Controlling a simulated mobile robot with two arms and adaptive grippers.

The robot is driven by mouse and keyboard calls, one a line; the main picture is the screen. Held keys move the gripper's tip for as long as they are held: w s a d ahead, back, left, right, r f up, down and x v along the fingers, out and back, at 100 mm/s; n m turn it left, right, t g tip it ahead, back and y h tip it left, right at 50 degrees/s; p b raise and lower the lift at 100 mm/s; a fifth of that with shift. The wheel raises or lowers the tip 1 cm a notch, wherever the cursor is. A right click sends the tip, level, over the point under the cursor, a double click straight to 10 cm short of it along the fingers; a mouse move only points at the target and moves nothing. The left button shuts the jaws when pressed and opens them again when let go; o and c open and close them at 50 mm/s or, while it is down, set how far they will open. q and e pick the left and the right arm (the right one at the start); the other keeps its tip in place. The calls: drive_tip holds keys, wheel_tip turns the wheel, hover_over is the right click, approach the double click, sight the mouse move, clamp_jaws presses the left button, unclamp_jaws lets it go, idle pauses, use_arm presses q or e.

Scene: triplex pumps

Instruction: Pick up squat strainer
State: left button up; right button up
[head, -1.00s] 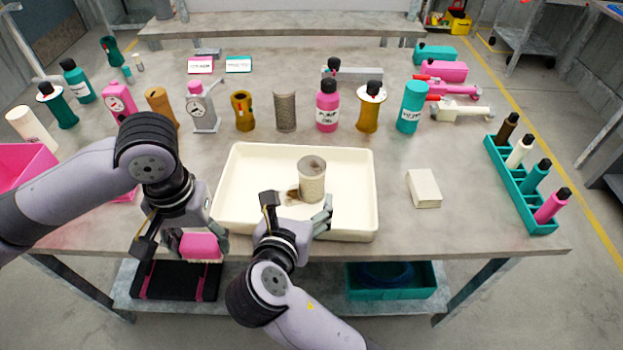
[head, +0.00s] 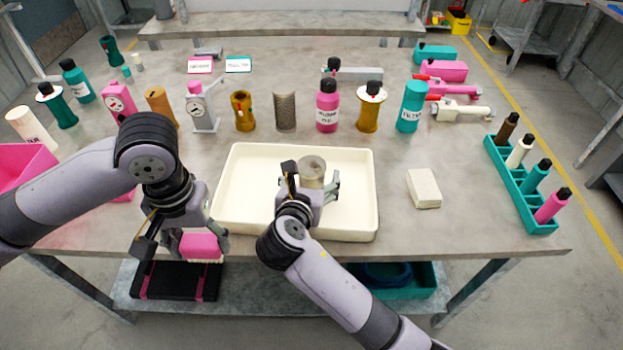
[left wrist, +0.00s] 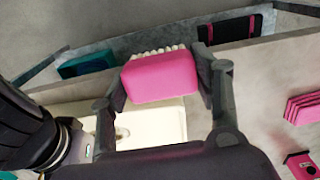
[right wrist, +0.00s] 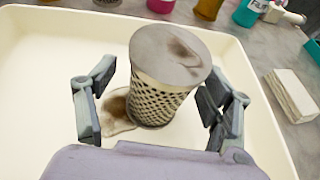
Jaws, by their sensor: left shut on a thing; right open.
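The squat strainer (head: 312,170) is a short mesh cylinder with a smudged grey top, standing upright in the cream tray (head: 362,218). It also shows in the right wrist view (right wrist: 165,85), with a brown stain beside its base. My right gripper (head: 314,192) is open, its fingers on either side of the strainer with a visible gap at the left finger. My left gripper (head: 197,243) is shut on a pink brush (left wrist: 160,77) with pale bristles, held at the front table edge, left of the tray.
A taller mesh strainer (head: 285,112) stands behind the tray among bottles and pump parts. A pale block (head: 424,188) lies right of the tray, and a teal rack (head: 520,185) of bottles is further right. A pink bin (head: 25,165) is at left.

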drive_tip(key=shift+c, duration=0.4)
drive_tip(key=c, duration=1.2)
drive_tip(key=shift+r, duration=0.1)
wheel_tip(320, 180, up, 10)
drive_tip(key=shift+f, duration=0.1)
